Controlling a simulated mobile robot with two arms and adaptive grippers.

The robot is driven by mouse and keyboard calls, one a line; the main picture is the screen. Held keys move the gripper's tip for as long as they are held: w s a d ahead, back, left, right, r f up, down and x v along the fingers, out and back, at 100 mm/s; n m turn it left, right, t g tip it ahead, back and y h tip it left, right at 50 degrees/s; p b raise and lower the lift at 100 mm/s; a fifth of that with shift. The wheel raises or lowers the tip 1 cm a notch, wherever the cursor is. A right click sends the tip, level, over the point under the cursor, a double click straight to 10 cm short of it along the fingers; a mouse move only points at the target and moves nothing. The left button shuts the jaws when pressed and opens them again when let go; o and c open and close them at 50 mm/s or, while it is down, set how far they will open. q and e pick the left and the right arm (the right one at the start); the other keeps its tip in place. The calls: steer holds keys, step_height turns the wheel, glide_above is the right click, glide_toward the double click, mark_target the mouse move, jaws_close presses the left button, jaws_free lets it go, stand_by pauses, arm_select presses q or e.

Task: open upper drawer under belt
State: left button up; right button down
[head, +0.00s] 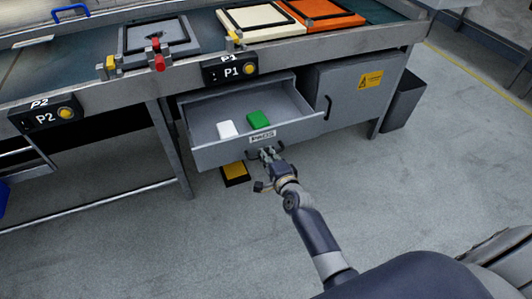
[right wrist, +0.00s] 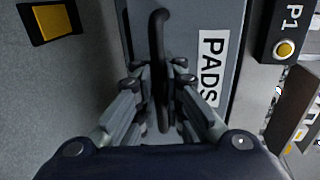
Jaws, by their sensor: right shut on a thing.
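The upper drawer (head: 210,153) under the belt (head: 81,57) is pulled out, with its inside showing. A white block (head: 228,129) and a green block (head: 258,119) lie in it. Its front carries a PADS label (head: 262,136), which also shows in the right wrist view (right wrist: 209,68). My right gripper (head: 268,154) is at the drawer front, below the label. In the right wrist view the dark handle (right wrist: 158,45) runs between its fingers, and the gripper is shut on it. My left gripper is not in view.
A grey cabinet (head: 345,95) with a yellow warning sign stands right of the drawer, and a dark bin (head: 405,103) beyond it. A yellow-and-black pedal (head: 235,173) lies on the floor below the drawer. The P1 button box (head: 230,70) hangs above. Open floor lies in front.

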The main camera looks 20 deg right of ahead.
steer(key=c, duration=2)
jaws_free()
steer(key=v, duration=1.2)
